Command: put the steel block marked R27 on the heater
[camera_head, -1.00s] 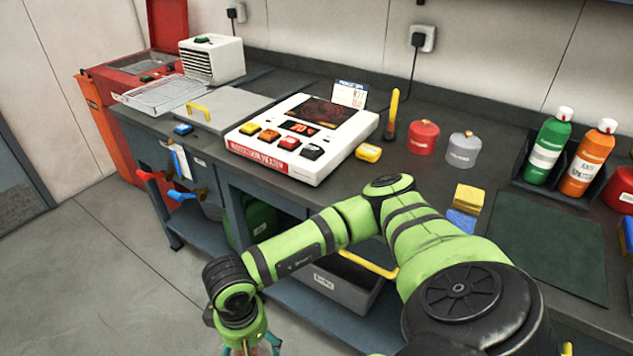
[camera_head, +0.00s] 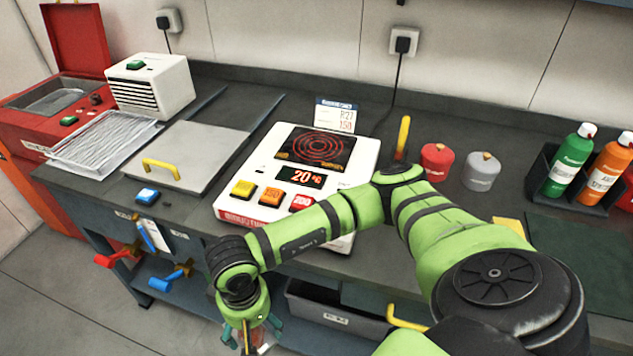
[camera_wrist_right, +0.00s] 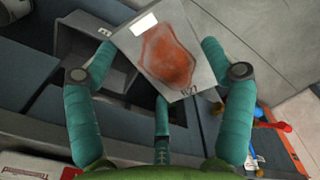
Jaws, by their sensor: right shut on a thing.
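The steel block (camera_wrist_right: 203,50) is a grey plate-like piece with a rust-red patch and a marking that looks like R27 in the right wrist view. My right gripper (camera_head: 250,337) is shut on it, with teal fingers around its sides. In the head view the gripper hangs low in front of the bench, at the bottom edge, and the block is mostly hidden. The heater (camera_head: 235,208) is a white unit on the bench with a bare coil-marked top plate (camera_head: 318,146). Its display reads 20 °C. My forearm covers its front right part. My left gripper is not in view.
A card (camera_head: 336,115) reading R27 and 150 stands behind the heater. Red (camera_head: 436,162) and grey (camera_head: 481,172) canisters and bottles (camera_head: 568,160) stand right.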

